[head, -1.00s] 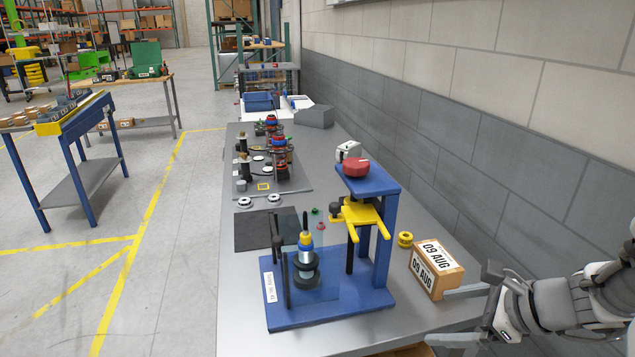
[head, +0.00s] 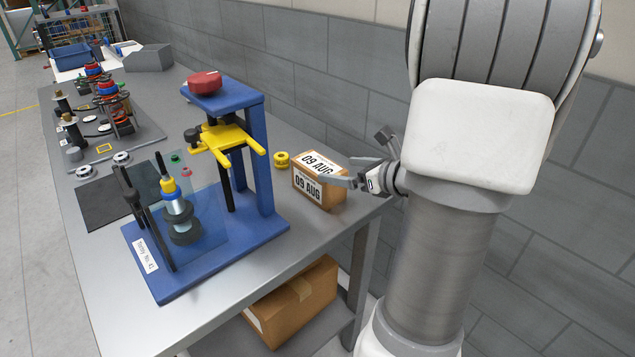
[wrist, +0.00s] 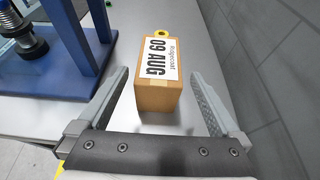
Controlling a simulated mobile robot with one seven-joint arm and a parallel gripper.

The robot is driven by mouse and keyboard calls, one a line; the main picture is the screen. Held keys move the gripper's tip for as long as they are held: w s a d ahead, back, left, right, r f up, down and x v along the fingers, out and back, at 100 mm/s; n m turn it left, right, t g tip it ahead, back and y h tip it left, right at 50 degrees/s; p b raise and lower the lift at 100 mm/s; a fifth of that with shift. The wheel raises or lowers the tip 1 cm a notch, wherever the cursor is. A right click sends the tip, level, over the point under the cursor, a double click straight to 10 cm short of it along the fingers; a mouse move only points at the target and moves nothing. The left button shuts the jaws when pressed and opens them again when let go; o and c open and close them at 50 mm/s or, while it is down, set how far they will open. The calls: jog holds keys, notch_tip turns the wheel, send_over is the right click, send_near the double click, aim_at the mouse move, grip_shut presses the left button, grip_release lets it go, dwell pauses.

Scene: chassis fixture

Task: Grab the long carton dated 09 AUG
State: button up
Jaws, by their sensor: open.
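The long carton (head: 318,197) is a brown box with white labels reading 09 AUG on its top and side. It sits on the grey table near the right edge, right of the blue press fixture. My gripper (head: 352,172) is open at the carton in the head view, one finger overlapping its upper right part. In the wrist view the carton (wrist: 157,97) lies between the open fingers of my gripper (wrist: 160,98), with a gap on each side. I cannot tell whether the fingers are level with it.
The blue fixture (head: 262,170) with a yellow fork stands left of the carton. A yellow ring (head: 281,159) sits just behind the carton. A grey block wall (head: 330,60) runs along the right. Another cardboard box (head: 300,300) is on the shelf below.

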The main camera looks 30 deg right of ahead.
aim_at(319, 164)
jog(key=b+x, duration=0.1)
jog(key=x, duration=0.7)
jog(key=shift+w+a, duration=0.1)
jog(key=shift+w, duration=0.3)
jog(key=c, duration=1.6)
jog(key=shift+r, duration=0.1)
